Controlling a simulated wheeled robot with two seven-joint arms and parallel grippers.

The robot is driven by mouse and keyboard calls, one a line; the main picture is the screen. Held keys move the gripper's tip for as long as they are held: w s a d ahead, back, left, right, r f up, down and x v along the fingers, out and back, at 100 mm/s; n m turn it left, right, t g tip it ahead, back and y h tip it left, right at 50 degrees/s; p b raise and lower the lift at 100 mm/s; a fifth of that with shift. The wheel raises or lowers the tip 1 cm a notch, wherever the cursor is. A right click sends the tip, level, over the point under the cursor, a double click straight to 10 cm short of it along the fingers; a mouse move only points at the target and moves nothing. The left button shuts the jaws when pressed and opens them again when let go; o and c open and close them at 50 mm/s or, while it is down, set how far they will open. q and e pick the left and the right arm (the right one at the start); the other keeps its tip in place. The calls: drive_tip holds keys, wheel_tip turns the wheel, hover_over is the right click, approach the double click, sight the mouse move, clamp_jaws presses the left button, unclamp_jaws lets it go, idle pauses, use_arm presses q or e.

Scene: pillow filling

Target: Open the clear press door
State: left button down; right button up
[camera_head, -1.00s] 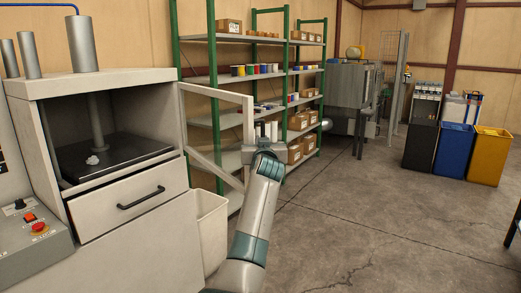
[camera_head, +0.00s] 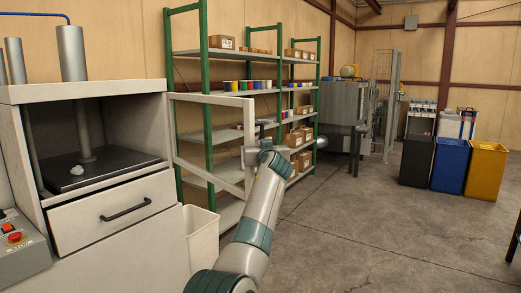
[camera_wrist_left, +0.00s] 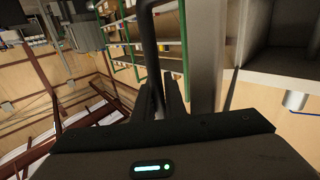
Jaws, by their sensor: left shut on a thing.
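The clear press door (camera_head: 208,99) is a pale frame with a see-through pane. It stands swung out from the right side of the press (camera_head: 100,88), so the chamber front is uncovered. My left gripper (camera_head: 257,130) is at the door's outer edge, shut on the door handle. In the left wrist view the dark handle bar (camera_wrist_left: 148,45) runs down to my left fingers (camera_wrist_left: 166,97), beside the pale door post (camera_wrist_left: 203,60). The exact finger contact is dark and hard to see. My right gripper is not in view.
A drawer (camera_head: 115,210) with a black handle is below the chamber. A white bin (camera_head: 202,238) stands below the door. Green-posted shelves (camera_head: 205,120) are behind the door. The floor to the right (camera_head: 370,230) is clear up to the colored bins (camera_head: 450,165).

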use_arm(q)
drive_tip(key=shift+w+a+r, duration=0.1)
drive_tip(key=shift+a+r, duration=0.3)
drive_tip(key=shift+a, duration=0.05)
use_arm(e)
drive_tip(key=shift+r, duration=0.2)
use_arm(q)
drive_tip(key=c, duration=2.1)
unclamp_jaws()
drive_tip(key=shift+a, duration=0.1)
drive_tip(key=shift+f, duration=0.45)
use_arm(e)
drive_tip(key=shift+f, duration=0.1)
